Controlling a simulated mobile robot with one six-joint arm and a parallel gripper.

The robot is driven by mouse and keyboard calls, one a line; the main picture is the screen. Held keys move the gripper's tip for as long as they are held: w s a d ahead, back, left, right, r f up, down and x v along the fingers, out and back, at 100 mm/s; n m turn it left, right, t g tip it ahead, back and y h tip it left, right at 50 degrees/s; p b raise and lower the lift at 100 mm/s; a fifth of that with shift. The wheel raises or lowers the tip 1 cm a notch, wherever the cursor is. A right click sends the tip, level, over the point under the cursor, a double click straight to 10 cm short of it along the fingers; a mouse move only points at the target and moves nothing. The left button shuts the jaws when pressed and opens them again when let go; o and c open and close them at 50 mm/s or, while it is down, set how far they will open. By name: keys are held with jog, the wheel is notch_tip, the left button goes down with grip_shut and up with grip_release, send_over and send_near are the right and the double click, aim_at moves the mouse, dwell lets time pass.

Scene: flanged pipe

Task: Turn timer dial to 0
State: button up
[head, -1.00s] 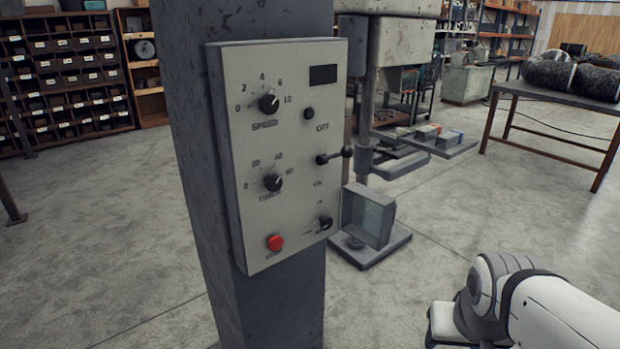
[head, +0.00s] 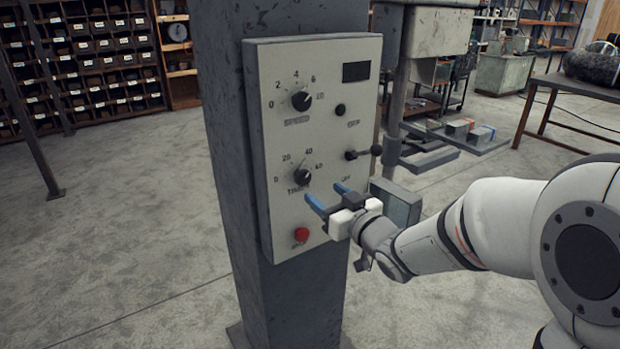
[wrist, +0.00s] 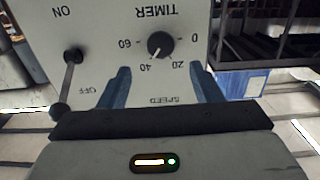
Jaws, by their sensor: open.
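The timer dial (head: 302,174) is a round black knob with a white pointer line on the grey control panel (head: 270,210), below the speed dial. In the wrist view the timer dial (wrist: 160,44) appears upside down, its pointer near the 40 mark. The 0 mark is on the right of the dial there. My gripper (head: 327,196) has two blue fingers, open and empty, just below and right of the dial in the head view. In the wrist view the fingers (wrist: 160,70) stand apart on either side below the dial. Contact with the panel cannot be told.
The speed dial (head: 302,100) is above, with a dark display (head: 356,71) and a black button (head: 340,109). A ball-ended lever (head: 363,153) sticks out on the right. A red stop button (head: 302,234) is below the dial. The panel is on a grey column (head: 225,130).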

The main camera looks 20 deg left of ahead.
aim_at(305, 178)
jog(key=p+x, duration=0.2)
jog(key=x, duration=0.5)
jog(key=shift+w+a, duration=0.15)
jog(key=shift+a, duration=0.1)
jog(key=c, duration=1)
